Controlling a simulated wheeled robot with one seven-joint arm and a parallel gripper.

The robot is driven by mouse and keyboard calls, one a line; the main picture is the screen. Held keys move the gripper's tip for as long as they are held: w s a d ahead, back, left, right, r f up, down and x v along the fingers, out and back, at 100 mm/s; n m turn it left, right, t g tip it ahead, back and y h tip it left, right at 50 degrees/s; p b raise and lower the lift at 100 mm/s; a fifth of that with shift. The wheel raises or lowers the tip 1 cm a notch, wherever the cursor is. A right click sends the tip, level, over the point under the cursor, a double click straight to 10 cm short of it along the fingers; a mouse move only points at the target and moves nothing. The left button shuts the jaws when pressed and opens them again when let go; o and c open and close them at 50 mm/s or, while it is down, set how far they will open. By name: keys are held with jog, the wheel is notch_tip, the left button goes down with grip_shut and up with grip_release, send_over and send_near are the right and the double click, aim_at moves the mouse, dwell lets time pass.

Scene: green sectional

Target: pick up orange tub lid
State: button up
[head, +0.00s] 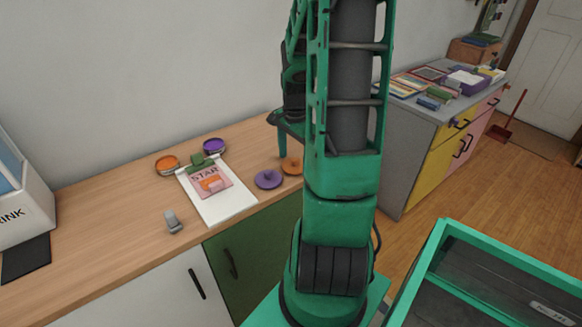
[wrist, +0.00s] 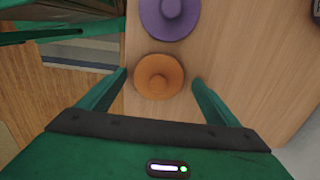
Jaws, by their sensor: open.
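The orange tub lid (wrist: 159,77) is a round disc with a raised knob in its middle. It lies on the wooden counter (head: 115,200), and in the head view the lid (head: 291,166) is partly hidden by my arm. My gripper (wrist: 160,80) is open. In the wrist view its two fingers appear on either side of the lid, with nothing held between them. I cannot tell how high the fingertips are above the counter. In the head view my arm hides most of the gripper.
A purple lid (head: 268,179) lies beside the orange one. A white board (head: 222,207) with a pink card and a small grey object (head: 172,221) are also on the counter.

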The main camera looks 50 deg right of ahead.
jog(key=shift+f, duration=0.3)
jog(key=c, duration=1.1)
jog(key=shift+r, duration=0.1)
jog(key=shift+c, duration=0.2)
